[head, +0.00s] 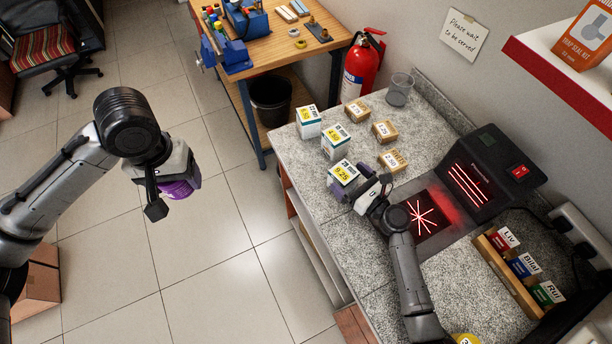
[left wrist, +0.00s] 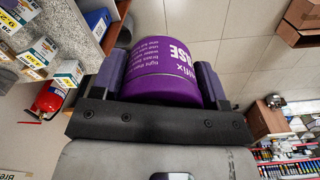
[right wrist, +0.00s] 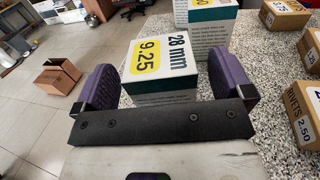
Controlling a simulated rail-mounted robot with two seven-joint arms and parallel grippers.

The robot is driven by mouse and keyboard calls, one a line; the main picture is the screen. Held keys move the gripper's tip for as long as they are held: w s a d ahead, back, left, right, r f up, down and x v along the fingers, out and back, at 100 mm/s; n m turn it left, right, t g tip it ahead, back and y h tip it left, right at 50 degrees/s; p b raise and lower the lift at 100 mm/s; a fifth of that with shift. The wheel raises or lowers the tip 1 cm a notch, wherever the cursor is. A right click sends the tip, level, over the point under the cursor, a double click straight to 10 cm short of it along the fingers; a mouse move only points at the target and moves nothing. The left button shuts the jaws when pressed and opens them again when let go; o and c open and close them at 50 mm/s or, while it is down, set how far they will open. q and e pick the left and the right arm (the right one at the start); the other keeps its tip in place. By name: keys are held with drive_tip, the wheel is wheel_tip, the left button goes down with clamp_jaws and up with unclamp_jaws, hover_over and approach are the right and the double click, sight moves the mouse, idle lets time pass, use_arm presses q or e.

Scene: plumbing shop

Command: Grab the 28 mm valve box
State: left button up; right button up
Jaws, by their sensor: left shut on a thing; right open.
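The 28 mm valve box (head: 343,173), white and teal with a yellow 9.25 label, stands on the grey speckled counter (head: 376,222). In the right wrist view the 28 mm box (right wrist: 162,68) sits between the open fingers of my right gripper (right wrist: 160,88). In the head view my right gripper (head: 362,188) is right at the box; whether a finger touches it I cannot tell. My left gripper (left wrist: 165,85) is shut on a purple tub (left wrist: 160,71), held over the floor left of the counter; the tub also shows in the head view (head: 180,189).
Two similar valve boxes (head: 335,141) (head: 308,122) stand behind it, with small brown cartons (head: 384,130) to their right. A scanner (head: 480,175) and a card rack (head: 510,272) stand further right. A fire extinguisher (head: 361,68) and workbench (head: 275,45) are beyond.

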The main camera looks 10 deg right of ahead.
drive_tip(key=shift+x, duration=1.25)
drive_tip(key=c, duration=1.3)
